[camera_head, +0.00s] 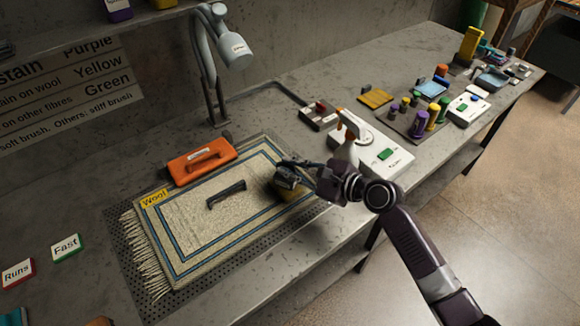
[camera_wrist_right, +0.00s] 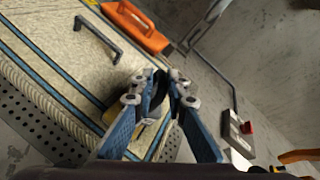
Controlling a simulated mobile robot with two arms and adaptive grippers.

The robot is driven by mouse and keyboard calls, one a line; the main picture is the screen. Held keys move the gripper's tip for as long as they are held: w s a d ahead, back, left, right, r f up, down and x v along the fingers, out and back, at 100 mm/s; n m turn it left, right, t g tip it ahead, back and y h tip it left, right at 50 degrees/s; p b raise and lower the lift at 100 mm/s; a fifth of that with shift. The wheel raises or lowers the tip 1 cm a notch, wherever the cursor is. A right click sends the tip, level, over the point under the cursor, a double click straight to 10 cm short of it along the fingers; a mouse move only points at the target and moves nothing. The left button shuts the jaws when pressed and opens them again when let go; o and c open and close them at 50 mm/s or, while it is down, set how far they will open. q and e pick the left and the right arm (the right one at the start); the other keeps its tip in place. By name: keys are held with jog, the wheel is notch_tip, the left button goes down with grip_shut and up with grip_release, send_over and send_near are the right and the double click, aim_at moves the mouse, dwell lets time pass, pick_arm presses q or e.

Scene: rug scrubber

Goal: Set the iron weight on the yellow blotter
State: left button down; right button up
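The iron weight (camera_wrist_right: 152,104) is a small dark block, seen between the fingers of my right gripper (camera_wrist_right: 158,92) in the wrist view. In the head view my right gripper (camera_head: 287,172) is over the right part of the rug, with its fingers around the weight and hiding much of it. My left gripper is not in view.
The cream rug (camera_head: 175,230) with blue stripes lies on a perforated mat (camera_head: 125,270). A dark handle (camera_head: 226,194) lies on the rug. An orange scrubber (camera_head: 203,161) is behind it. A lamp (camera_head: 232,50) stands at the back; a white device (camera_head: 375,150) is to the right.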

jog(key=o, duration=0.3)
jog(key=shift+f, duration=0.1)
jog(key=shift+o, duration=0.2)
jog(key=shift+s+f, duration=0.15)
jog(key=shift+f, duration=0.1)
jog(key=shift+s+d+r, duration=0.15)
jog(key=shift+d, duration=0.1)
jog(key=v, duration=1.1)
jog(key=shift+r, duration=0.25)
jog(key=shift+d, duration=0.15)
jog(key=shift+r+p, duration=0.8)
jog(key=shift+p, duration=0.35)
